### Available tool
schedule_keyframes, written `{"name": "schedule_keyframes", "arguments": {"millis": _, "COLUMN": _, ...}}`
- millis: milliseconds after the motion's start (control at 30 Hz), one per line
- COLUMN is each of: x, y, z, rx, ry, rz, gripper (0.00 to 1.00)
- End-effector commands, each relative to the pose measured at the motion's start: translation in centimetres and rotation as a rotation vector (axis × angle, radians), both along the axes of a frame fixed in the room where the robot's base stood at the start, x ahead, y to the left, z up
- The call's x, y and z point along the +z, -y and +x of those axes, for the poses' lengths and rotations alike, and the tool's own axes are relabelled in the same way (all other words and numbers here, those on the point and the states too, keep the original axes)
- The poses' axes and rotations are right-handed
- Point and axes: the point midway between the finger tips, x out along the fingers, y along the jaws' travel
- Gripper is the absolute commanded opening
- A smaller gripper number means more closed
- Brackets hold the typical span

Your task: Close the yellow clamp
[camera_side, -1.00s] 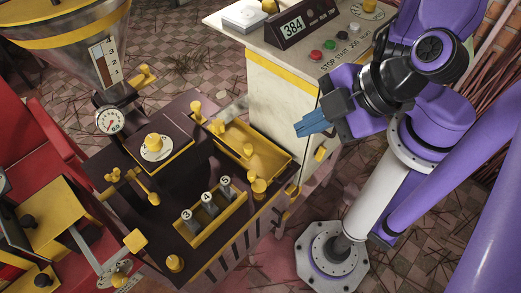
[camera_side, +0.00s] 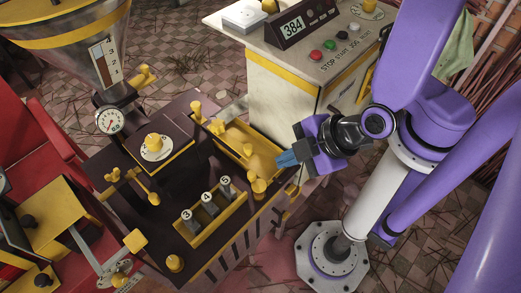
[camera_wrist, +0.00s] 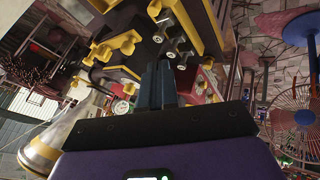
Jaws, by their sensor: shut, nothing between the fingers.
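The dark extruder machine (camera_side: 217,165) carries several yellow fittings, and I cannot tell for sure which is the yellow clamp. A yellow trough (camera_side: 281,160) lies along its right side, with a rounded yellow piece inside and a yellow knob (camera_side: 258,187) at its near end. My gripper (camera_side: 285,160), with blue fingers, is shut and empty at the right edge of the trough; I cannot tell whether it touches. In the wrist view my gripper (camera_wrist: 159,68) points toward the machine, with yellow knobs and brackets (camera_wrist: 178,48) beyond the fingertips.
A rack with numbered levers (camera_side: 209,214) stands on the machine's near side. A pale cabinet (camera_side: 275,100) with a 384 display and buttons stands behind my gripper. A hopper with a gauge (camera_side: 111,120) is at the left.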

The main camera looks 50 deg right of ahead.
Motion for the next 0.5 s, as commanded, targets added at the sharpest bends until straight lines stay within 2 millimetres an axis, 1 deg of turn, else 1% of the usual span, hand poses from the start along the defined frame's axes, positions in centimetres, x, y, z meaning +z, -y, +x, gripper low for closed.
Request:
{"name": "schedule_keyframes", "arguments": {"millis": 33, "x": -0.7, "y": 0.0, "z": 0.5, "rx": -0.005, "ry": -0.002, "rz": -0.005, "gripper": 0.00}}
{"name": "schedule_keyframes", "arguments": {"millis": 433, "x": -4.8, "y": -1.3, "z": 3.3, "rx": -0.004, "ry": -0.002, "rz": -0.004, "gripper": 0.00}}
{"name": "schedule_keyframes", "arguments": {"millis": 500, "x": -4.6, "y": -0.9, "z": 4.5, "rx": -0.008, "ry": -0.003, "rz": 0.000, "gripper": 0.00}}
